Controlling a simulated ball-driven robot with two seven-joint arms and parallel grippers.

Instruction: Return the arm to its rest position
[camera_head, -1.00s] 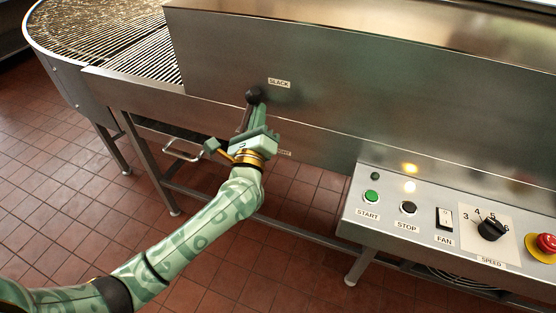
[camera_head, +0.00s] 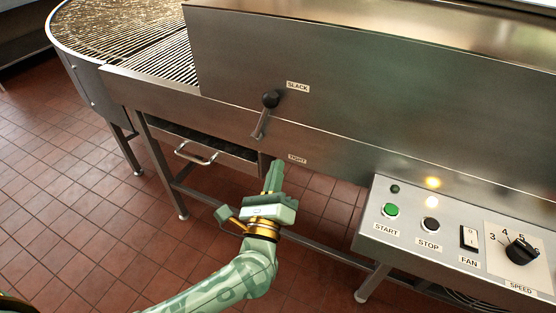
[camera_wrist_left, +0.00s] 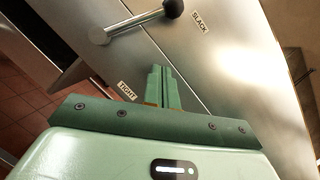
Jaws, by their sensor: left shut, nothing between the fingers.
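My left gripper (camera_head: 273,178) is shut and empty, below and apart from the lever (camera_head: 264,116) on the machine's front panel. In the left wrist view its closed fingers (camera_wrist_left: 161,88) point at the metal panel, with nothing between them. The lever has a black ball knob, which is up beside the SLACK label (camera_head: 298,87). The lever also shows at the top of the left wrist view (camera_wrist_left: 135,22). My right gripper is not in view.
A control box (camera_head: 460,235) with START, STOP, FAN and SPEED controls juts out to the right of my left gripper. A drawer with a handle (camera_head: 195,154) is to the left. A wire conveyor (camera_head: 140,40) curves away at the upper left. The tiled floor (camera_head: 80,220) is clear.

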